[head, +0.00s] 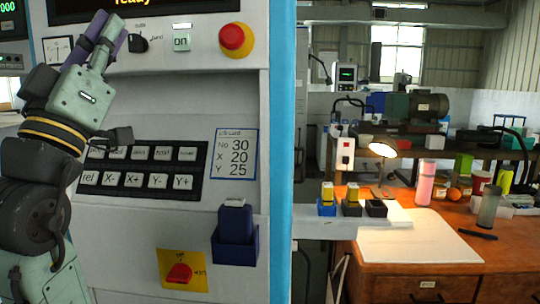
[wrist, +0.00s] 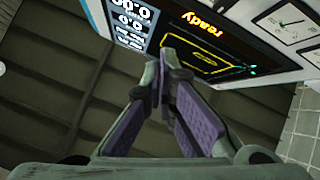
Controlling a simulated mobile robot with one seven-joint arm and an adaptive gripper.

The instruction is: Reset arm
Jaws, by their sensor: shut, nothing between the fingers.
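My gripper (head: 108,24) is raised at the upper left of the head view, in front of the white machine's control panel (head: 190,80). Its purple-padded fingers point up, near the display's lower edge. The wrist view shows the fingertips (wrist: 162,62) together with nothing held. Beyond them there is the dark display (wrist: 215,50) with the word "ready". My arm covers the left part of the panel and its key rows.
The panel carries a red knob (head: 236,40), an "on" button (head: 181,41), a black key block (head: 145,170) and a red switch on a yellow plate (head: 183,272). A blue holder (head: 235,236) juts out below. A wooden desk (head: 500,255) with a lamp (head: 382,149) stands right.

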